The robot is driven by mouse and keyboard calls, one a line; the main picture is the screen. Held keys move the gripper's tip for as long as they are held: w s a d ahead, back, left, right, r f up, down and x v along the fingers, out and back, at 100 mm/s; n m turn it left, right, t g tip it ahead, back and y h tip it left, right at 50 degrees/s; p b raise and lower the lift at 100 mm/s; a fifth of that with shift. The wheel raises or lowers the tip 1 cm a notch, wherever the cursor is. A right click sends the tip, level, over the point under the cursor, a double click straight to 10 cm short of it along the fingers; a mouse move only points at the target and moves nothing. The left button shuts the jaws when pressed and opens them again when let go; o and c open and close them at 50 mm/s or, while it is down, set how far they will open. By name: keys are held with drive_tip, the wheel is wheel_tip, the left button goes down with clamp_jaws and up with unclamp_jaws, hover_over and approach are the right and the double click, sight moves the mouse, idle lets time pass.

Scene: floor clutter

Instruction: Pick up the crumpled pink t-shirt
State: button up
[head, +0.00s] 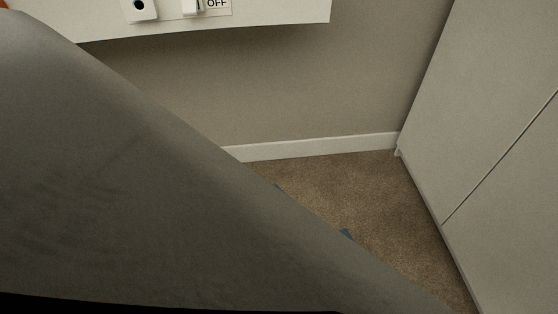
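The pink t-shirt is not visible in the head view. My gripper is not in view either. A large smooth grey shape fills the left and lower part of the picture and hides much of the floor behind it; I cannot tell what it is.
A wall with white skirting (320,147) stands behind. White cabinet doors (490,120) close off the right. A white shelf-like panel (280,12) juts out above.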

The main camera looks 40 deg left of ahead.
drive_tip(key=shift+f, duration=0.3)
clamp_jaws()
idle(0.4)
